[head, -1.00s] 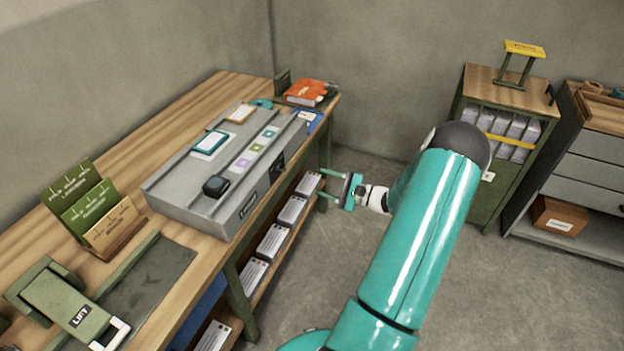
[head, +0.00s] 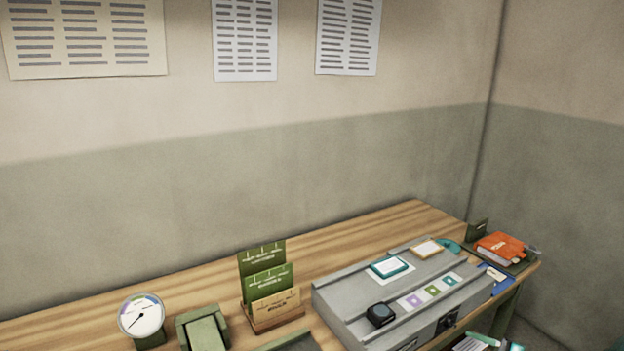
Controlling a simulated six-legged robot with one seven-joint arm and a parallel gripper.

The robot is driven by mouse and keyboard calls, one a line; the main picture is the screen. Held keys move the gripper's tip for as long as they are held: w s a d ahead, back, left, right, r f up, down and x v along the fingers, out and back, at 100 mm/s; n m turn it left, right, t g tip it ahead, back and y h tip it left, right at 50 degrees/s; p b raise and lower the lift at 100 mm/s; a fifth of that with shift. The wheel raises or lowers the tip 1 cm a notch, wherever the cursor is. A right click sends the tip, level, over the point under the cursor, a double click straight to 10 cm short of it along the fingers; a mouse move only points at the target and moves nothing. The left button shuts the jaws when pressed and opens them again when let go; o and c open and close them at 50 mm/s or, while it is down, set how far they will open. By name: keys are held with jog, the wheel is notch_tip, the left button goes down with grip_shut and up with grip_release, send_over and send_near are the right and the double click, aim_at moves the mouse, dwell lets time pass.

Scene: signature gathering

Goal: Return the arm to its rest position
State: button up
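Only a small piece of my gripper (head: 499,342) shows at the bottom edge of the head view, right of centre. A teal and whitish part of it is beside the front of the wooden table (head: 381,228), near the grey sloped console (head: 335,301). The rest of my gripper and nearly all of my arm are below the picture. Whether its fingers are apart, and whether they hold anything, cannot be seen.
On the table stand a round dial gauge (head: 141,317), a green and wooden card rack (head: 268,284) and a green device (head: 203,331). A black block (head: 380,314) sits on the console. An orange book (head: 498,247) lies at the far right. Posted sheets (head: 245,40) hang on the wall.

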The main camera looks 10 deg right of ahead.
jog(key=s+a+r+n+g+h, duration=0.1)
jog(key=a+r+n+g, duration=0.45)
jog(key=a, duration=0.55)
jog(key=s+a+r+n+g, duration=0.1)
jog(key=a+r+n+g, duration=0.4)
jog(key=a, duration=0.6)
jog(key=s+a+r+n+t+h, duration=0.3)
jog(key=s+a+r+n+h, duration=0.4)
jog(key=s+a+r, duration=0.4)
jog(key=shift+s+a+r+n+h, duration=0.3)
jog(key=shift+s+h, duration=0.2)
jog(key=shift+s, duration=0.35)
